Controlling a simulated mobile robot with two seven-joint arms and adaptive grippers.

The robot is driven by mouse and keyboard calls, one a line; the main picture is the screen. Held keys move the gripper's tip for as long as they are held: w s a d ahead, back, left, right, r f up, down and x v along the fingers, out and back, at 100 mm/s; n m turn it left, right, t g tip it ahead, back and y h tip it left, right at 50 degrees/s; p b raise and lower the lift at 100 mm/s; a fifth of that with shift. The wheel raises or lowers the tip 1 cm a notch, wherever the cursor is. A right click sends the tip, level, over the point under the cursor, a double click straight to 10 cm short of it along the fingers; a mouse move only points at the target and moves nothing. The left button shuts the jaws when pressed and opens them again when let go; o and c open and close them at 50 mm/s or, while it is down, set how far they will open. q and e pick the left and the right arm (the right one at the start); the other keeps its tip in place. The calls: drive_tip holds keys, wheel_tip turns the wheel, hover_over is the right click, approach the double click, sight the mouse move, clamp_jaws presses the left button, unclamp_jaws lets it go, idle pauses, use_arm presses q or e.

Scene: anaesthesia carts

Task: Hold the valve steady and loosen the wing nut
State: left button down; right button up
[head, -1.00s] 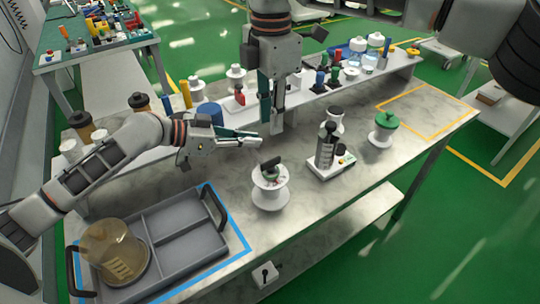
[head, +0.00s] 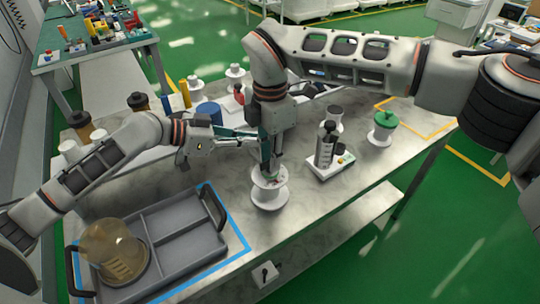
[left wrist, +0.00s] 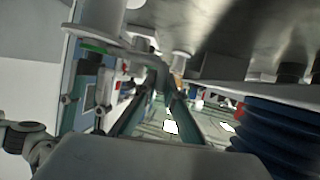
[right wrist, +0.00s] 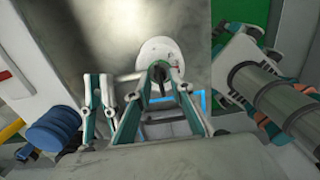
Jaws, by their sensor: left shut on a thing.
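The valve (head: 268,192) stands upright on the metal table, a white spool-shaped body with a round flange. Its dark top, where the wing nut sits, is largely covered by my right gripper (head: 268,160). My right gripper points straight down. In the right wrist view its open fingers (right wrist: 160,98) stand on either side of the valve's top, above the white flange (right wrist: 153,48). My left gripper (head: 255,138) comes in from the left at the valve's upper part and is shut on it. The contact is hidden behind my right gripper. The left fingers (left wrist: 150,75) also show in the left wrist view.
A grey tray (head: 185,238) with an amber dome (head: 112,250) lies front left. A small device (head: 333,165) and a green-topped white jar (head: 383,126) stand to the right. A blue jar (head: 208,112) stands behind my left gripper.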

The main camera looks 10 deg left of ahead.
clamp_jaws()
